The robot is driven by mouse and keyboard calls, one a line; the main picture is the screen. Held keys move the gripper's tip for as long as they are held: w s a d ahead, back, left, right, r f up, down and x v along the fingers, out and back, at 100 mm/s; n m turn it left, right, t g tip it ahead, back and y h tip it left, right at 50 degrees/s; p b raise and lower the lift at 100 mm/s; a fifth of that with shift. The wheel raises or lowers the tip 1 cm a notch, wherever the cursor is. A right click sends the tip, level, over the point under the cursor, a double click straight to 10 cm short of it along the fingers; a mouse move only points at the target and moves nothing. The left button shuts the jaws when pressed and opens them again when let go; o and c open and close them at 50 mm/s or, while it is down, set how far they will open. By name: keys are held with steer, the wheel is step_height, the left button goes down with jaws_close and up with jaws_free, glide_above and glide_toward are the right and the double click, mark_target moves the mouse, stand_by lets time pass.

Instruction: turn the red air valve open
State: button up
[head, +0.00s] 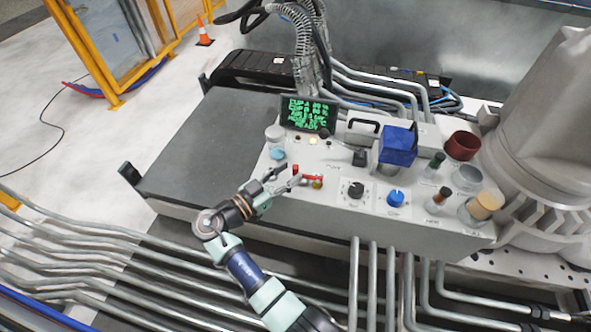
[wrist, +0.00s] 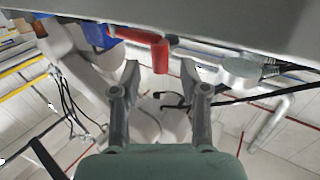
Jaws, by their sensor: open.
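The red air valve (head: 313,178) is a small red lever handle with a brassy fitting, at the left front part of the console top in the head view. My gripper (head: 290,175) reaches in from the left, just beside the handle, with its fingers open. In the wrist view the red handle (wrist: 160,56) hangs down from the console's edge at the top, just beyond my open fingertips (wrist: 160,68) and roughly centred between them. Nothing is held. I cannot tell whether a finger touches the handle.
A black knob (head: 356,189) and a blue knob (head: 396,198) are to the valve's right. The grey deck (head: 205,160) at left is clear.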

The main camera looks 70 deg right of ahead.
mark_target(293, 171)
steer(key=x, duration=0.3)
steer(key=shift+d, duration=0.1)
jaws_close()
